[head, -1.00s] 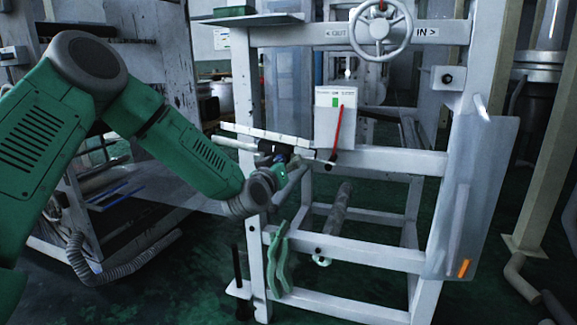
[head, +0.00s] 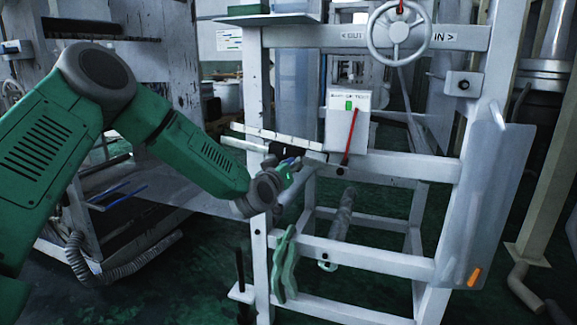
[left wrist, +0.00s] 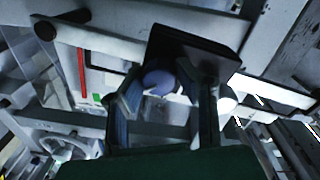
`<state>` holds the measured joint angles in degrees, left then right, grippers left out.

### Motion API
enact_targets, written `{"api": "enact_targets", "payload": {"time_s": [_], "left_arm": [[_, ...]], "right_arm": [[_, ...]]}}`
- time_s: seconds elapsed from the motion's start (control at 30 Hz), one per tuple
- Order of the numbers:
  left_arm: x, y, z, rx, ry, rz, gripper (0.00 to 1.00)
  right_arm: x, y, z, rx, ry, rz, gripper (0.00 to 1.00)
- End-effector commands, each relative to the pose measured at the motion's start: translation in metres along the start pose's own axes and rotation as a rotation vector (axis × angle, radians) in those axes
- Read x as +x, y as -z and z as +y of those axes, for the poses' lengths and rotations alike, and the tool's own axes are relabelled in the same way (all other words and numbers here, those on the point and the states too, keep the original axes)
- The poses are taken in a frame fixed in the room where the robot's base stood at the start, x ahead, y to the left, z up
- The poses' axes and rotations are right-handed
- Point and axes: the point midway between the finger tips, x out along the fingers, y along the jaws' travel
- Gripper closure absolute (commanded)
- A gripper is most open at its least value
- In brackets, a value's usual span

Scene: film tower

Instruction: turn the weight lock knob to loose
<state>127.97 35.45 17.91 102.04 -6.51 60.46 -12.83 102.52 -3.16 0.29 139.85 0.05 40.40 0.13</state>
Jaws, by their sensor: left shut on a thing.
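A round, bluish knob (left wrist: 160,82) sits between the fingers of my left gripper (left wrist: 165,100) in the left wrist view, below a black block (left wrist: 195,48). I take it for the weight lock knob. The gripper is shut on it. In the head view my left gripper (head: 288,172) reaches the left post of the grey frame (head: 375,262), just under the white slanted bar (head: 270,135). The knob is mostly hidden there, and its loose or locked setting cannot be read. My right gripper is not in view.
A white box with a red lever (head: 350,135) is to the right of my gripper. A handwheel (head: 399,32) is at the top of the frame. Green gloves (head: 285,265) hang below the gripper.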

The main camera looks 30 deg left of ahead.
Motion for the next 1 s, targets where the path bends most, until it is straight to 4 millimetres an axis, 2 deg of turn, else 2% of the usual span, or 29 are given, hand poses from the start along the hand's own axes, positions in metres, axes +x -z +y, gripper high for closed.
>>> {"api": "enact_targets", "payload": {"time_s": [0.37,1.0], "left_arm": [[0.000,0.000,-0.005,-0.175,0.008,0.009,1.00],[0.000,-0.002,-0.006,-0.777,0.003,0.032,1.00]], "right_arm": [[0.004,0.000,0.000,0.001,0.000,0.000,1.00],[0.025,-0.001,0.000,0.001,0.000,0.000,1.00]]}}
